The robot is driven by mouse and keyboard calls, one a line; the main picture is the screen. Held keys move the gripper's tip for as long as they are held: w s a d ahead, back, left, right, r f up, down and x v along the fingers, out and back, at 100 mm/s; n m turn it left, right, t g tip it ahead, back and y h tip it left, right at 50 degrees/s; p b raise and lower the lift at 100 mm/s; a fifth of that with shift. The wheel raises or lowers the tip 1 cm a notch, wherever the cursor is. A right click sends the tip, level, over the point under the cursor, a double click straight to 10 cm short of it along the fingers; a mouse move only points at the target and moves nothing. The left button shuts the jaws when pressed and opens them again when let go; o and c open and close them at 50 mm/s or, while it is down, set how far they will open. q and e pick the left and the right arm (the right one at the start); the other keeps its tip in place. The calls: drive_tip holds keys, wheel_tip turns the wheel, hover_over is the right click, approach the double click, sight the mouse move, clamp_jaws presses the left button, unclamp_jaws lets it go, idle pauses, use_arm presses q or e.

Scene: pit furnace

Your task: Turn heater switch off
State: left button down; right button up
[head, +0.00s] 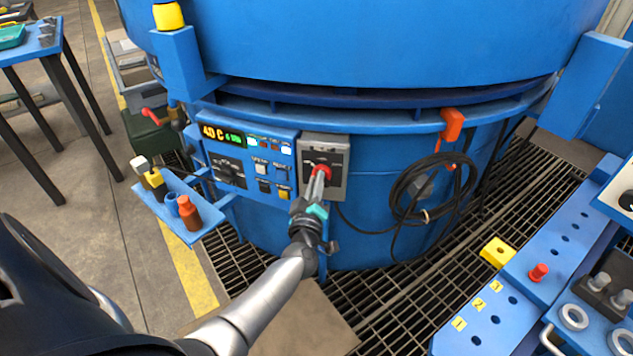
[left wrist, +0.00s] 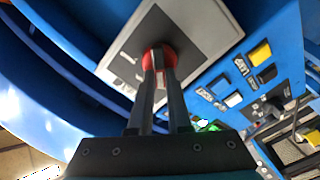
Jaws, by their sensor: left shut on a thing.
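The heater switch (head: 322,171) is a red rotary knob on a grey box on the front of the blue furnace (head: 350,40). My left gripper (head: 319,180) reaches up to it from below. In the left wrist view the two dark fingers (left wrist: 162,75) are shut on the red knob (left wrist: 158,58), which shows around their tips. The grey switch plate (left wrist: 195,30) has small labels, too small to read. The fingers hide much of the knob, so I cannot tell its exact setting. My right gripper is not in view.
A blue control panel (head: 245,148) with a lit display and several buttons is left of the switch box. A small blue tray (head: 208,222) with bottles juts out lower left. A coiled black cable (head: 420,190) hangs at right. A numbered blue rack (head: 490,312) stands lower right.

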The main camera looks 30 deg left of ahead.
use_arm(q)
drive_tip(key=shift+f+n, duration=0.1)
drive_tip(key=shift+n, duration=0.3)
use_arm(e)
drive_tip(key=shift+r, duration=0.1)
use_arm(q)
drive_tip(key=c, duration=0.9)
unclamp_jaws()
drive_tip(key=shift+o, duration=0.2)
drive_tip(key=shift+s, duration=0.1)
drive_tip(key=p+v, duration=0.4)
drive_tip(key=v, duration=1.1)
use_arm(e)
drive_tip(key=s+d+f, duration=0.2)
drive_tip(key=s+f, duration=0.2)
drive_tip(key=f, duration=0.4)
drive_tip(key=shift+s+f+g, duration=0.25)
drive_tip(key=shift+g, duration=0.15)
use_arm(q)
drive_tip(key=shift+p, duration=0.3)
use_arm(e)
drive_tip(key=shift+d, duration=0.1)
